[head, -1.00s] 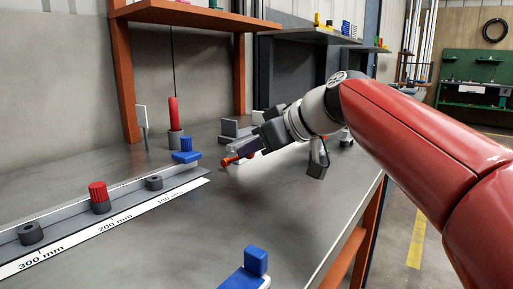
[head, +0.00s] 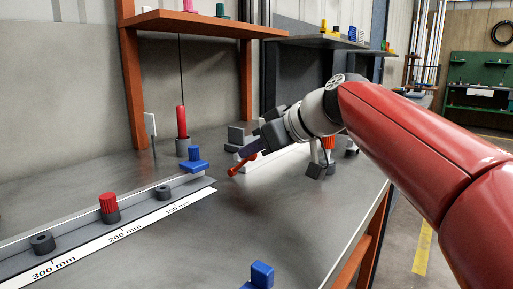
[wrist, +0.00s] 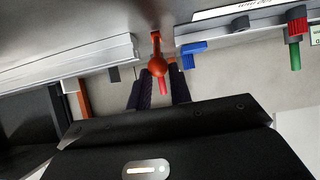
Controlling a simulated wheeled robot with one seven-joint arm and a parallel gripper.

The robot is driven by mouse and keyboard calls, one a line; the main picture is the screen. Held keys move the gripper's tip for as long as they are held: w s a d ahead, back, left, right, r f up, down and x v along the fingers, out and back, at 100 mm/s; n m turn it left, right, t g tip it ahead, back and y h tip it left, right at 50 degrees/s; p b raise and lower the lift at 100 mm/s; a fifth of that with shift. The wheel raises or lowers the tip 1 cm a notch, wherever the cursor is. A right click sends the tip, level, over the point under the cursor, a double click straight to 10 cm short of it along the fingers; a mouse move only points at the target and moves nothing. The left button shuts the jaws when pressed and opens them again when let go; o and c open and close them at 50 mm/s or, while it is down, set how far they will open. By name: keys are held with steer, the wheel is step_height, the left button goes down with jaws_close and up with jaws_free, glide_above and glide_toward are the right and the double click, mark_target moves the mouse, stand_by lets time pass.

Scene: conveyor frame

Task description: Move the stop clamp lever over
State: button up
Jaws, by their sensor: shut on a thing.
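The stop clamp lever is an orange-red rod (head: 236,170) with a rounded end, low over the bench at the near end of a pale rail. In the wrist view its orange ball end (wrist: 157,65) sits between the fingertips, with the rod running up from it. My gripper (head: 246,157) reaches down from the right and its dark fingers are shut on the lever. In the wrist view the two fingers (wrist: 158,82) lie either side of it. The lever's pivot is mostly hidden by the gripper.
A blue stop (head: 194,163) stands left of the lever, by a scale strip (head: 125,235). A red cylinder (head: 181,122) stands in a grey holder behind it. A ribbed red knob (head: 109,202) is on the left rail. Another blue block (head: 262,273) is in front. The bench centre is clear.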

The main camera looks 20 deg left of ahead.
steer(key=shift+r, duration=0.15)
steer(key=shift+w+a+r+p, duration=0.1)
steer(key=shift+a+r+p, duration=0.25)
steer(key=shift+p, duration=0.15)
steer(key=shift+w+a+r+p, duration=0.2)
steer(key=shift+a+r+p, duration=0.1)
steer(key=shift+a+p, duration=0.1)
jaws_close()
steer(key=shift+f, duration=0.1)
steer(key=shift+a, duration=0.1)
steer(key=shift+w+a+r+p, duration=0.35)
steer(key=shift+a+r+p, duration=0.25)
steer(key=shift+a+p, duration=0.2)
